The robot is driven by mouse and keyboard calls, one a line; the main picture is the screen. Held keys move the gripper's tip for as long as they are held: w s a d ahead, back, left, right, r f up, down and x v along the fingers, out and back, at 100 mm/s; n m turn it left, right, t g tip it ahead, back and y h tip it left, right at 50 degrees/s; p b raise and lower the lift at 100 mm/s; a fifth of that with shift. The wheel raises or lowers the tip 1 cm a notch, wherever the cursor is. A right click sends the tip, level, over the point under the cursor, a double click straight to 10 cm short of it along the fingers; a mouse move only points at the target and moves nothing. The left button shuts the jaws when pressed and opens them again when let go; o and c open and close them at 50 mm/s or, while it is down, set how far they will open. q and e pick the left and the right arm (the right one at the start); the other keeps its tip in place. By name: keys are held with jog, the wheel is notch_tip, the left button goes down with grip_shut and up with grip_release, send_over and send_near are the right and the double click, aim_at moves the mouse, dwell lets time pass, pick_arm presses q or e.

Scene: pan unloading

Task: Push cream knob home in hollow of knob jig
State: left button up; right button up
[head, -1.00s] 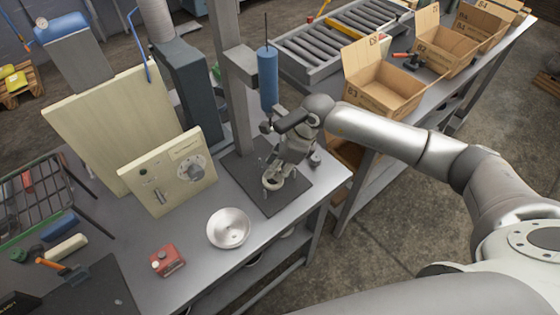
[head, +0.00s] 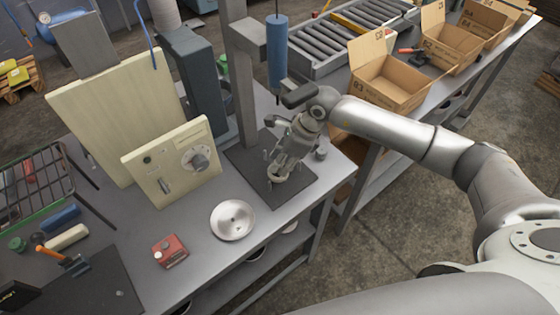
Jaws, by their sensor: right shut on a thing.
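My right gripper (head: 277,168) points down over the dark mat (head: 292,195) at the bench's right end. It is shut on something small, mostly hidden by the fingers. A pale cream, rounded piece (head: 278,178) shows at the fingertips. I cannot tell whether it is the knob, the jig or both, nor how deep anything sits in a hollow. My left gripper is not in view.
A cream panel with a dial (head: 168,178) stands left of the mat. A round metal dish (head: 232,220) and a red box (head: 170,251) lie in front. A blue cylinder (head: 277,55) hangs above, beside a grey post (head: 240,90). Bare bench lies between the dish and mat.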

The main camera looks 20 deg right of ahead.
jog(key=shift+d, duration=0.15)
dwell(0.4)
jog(key=shift+a, duration=0.25)
jog(key=shift+s+f+b, duration=0.1)
jog(key=shift+f+b, duration=0.55)
jog(key=shift+b, duration=0.2)
dwell(0.7)
jog(key=shift+r, duration=0.55)
dwell(1.0)
jog(key=shift+f+b, duration=0.55)
jog(key=shift+b, duration=0.15)
dwell(0.6)
